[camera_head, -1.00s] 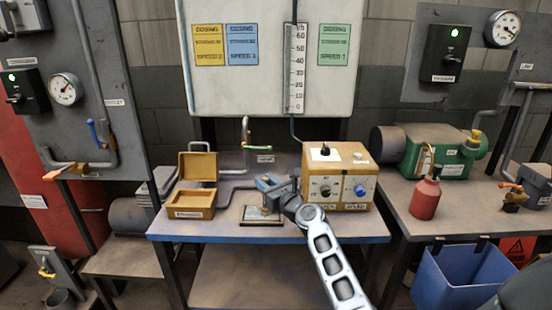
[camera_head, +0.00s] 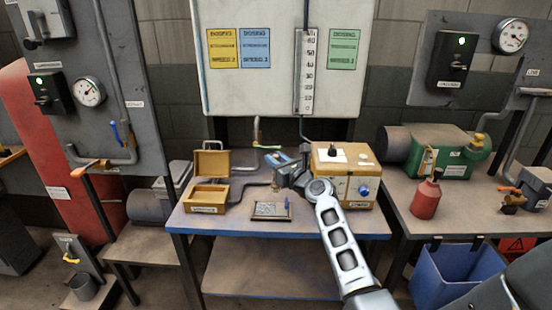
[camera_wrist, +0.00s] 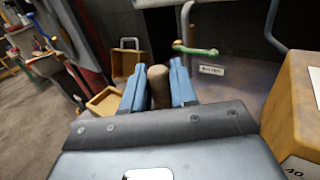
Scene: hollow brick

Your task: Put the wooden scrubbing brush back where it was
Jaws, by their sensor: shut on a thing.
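My gripper (camera_wrist: 158,88) has blue fingers and is shut on the wooden scrubbing brush (camera_wrist: 158,75), whose rounded brown end shows between them in the wrist view. In the head view my gripper (camera_head: 280,167) is raised above the blue-edged table, left of the tan control box. The rest of the brush is mostly hidden by the gripper there. Below it on the table lies a small dark-framed flat tray (camera_head: 271,217) with a greyish inside; it looks empty of the brush.
An open wooden box (camera_head: 207,196) with its lid up stands left of the tray. The tan control box (camera_head: 346,190) with knobs stands right of it. A pipe with a green-handled valve (camera_wrist: 196,50) rises behind. A red bottle (camera_head: 426,198) stands on the right table.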

